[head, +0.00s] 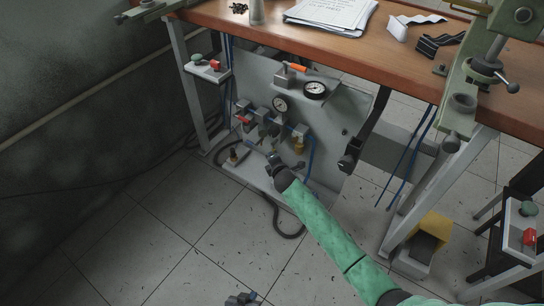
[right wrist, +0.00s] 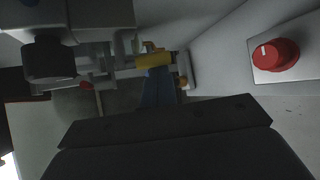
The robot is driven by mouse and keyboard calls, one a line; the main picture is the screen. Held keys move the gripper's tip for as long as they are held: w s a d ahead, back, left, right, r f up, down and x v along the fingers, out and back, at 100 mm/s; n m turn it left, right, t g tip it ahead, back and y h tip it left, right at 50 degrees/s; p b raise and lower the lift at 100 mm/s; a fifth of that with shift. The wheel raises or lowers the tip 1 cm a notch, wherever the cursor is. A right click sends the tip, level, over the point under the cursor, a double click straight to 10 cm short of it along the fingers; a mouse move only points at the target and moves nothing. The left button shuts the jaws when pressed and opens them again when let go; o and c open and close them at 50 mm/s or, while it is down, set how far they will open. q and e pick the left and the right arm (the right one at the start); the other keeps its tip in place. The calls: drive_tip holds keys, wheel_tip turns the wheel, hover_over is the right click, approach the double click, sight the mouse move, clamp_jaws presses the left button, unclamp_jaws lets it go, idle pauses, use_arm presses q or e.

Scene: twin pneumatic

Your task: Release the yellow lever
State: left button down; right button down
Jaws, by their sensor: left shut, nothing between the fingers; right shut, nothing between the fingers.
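The pneumatic panel (head: 345,102) hangs under the workbench. A small yellow part (head: 299,145) shows at the right end of its row of fittings; I cannot tell for certain that it is the yellow lever. A yellow piece (right wrist: 153,60) with a blue part below it also shows in the right wrist view. My right gripper (head: 272,158), on the green-sleeved arm, is shut and empty, low in front of the fittings. Its dark body fills the lower right wrist view; contact cannot be told. My left gripper (head: 242,299) is shut and empty at the bottom edge, over the floor.
A red knob (right wrist: 273,54) shows in the right wrist view. The wooden bench top (head: 340,55) overhangs. The floor at left is clear.

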use_arm(q)
drive_tip(key=shift+r+p, duration=0.55)
drive_tip(key=shift+r, duration=0.05)
use_arm(e)
drive_tip(key=shift+d+r, duration=0.1)
use_arm(q)
drive_tip(key=a+r+g+p, duration=0.2)
drive_tip(key=r+p, duration=0.5)
drive_tip(key=r, duration=1.2)
drive_tip(key=s+a+r+g+y+p, duration=0.1)
drive_tip(key=r+p, duration=0.6)
drive_tip(key=r, duration=1.1)
drive_tip(key=shift+a+r+m+g, duration=0.35)
drive_tip(key=shift+a+g, duration=0.15)
drive_tip(key=shift+a, duration=0.25)
use_arm(e)
drive_tip(key=n+g+h, duration=0.1)
drive_tip(key=d+r+n+g+h, duration=0.1)
drive_tip(key=g+h, duration=0.1)
drive_tip(key=shift+s+r, duration=0.15)
drive_tip(key=shift+s, duration=0.25)
use_arm(q)
drive_tip(key=shift+s, duration=0.1)
use_arm(e)
drive_tip(key=shift+w+a, duration=0.1)
use_arm(q)
drive_tip(key=shift+f, duration=0.1)
use_arm(e)
drive_tip(key=shift+w+a, duration=0.35)
drive_tip(key=shift+a, duration=0.15)
